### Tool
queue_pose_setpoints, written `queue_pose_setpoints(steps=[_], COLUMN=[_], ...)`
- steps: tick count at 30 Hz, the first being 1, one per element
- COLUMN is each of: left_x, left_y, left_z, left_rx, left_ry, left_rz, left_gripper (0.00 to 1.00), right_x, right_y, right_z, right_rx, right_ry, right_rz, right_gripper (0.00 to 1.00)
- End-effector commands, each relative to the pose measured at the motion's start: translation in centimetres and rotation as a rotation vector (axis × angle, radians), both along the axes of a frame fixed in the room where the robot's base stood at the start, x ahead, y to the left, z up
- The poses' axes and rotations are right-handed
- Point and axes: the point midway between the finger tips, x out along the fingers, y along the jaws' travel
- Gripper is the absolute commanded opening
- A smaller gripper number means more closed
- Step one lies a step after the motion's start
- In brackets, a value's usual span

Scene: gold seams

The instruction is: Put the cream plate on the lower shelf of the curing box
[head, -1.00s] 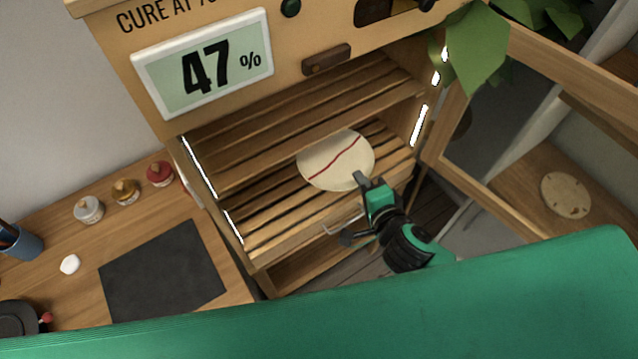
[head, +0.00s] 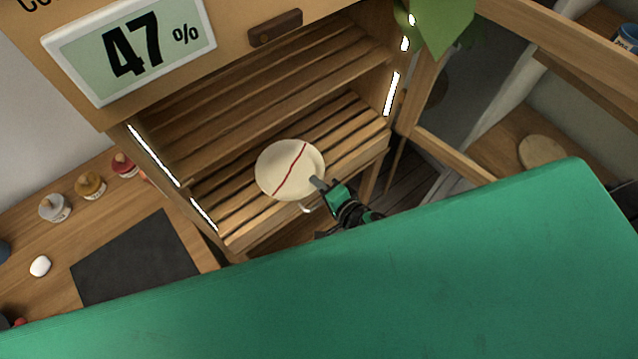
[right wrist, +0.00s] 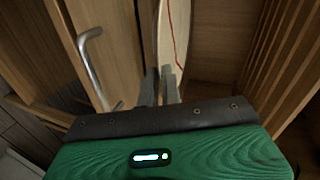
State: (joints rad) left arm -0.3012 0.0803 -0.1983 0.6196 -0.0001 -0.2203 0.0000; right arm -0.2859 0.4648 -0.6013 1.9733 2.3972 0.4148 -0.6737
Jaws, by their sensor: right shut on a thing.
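The cream plate (head: 283,170), with a dark red seam across it, is in the open front of the curing box (head: 276,28). It overlaps the slatted lower shelf (head: 345,118) near its front edge in the head view; I cannot tell whether it touches the slats. My right gripper (head: 317,183) is shut on the plate's near right rim. In the right wrist view the plate (right wrist: 172,35) stands nearly edge-on, held at the fingertips (right wrist: 161,75). The upper slatted shelf (head: 260,85) is empty. My left gripper is out of view.
The box's framed door (head: 455,155) stands open at the right, with green leaves (head: 445,30) by its upper corner. Lit strips (head: 153,155) line the opening. A metal handle (right wrist: 90,60) is close left of the gripper. Jars (head: 90,186) and a dark mat (head: 135,258) are at left.

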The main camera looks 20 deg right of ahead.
Motion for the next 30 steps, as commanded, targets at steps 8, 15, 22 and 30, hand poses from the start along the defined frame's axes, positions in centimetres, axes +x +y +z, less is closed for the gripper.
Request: queue_pose_setpoints(steps=[8,15,22,30], left_x=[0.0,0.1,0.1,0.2], left_y=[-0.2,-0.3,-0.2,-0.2], left_z=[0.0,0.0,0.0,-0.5], left_rx=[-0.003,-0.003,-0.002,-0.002], left_ry=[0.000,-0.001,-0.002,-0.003], left_rz=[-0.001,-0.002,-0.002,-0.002], left_gripper=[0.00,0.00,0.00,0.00], right_x=[0.0,0.0,0.0,-2.3], right_y=[0.0,0.0,0.0,-0.8], right_z=[0.0,-0.3,-0.2,0.6], right_rx=[0.001,0.000,0.000,-0.001], right_ry=[-0.003,-0.001,-0.001,0.001], right_rz=[0.002,0.000,0.000,0.003], right_gripper=[0.00,0.28,0.28,0.28])
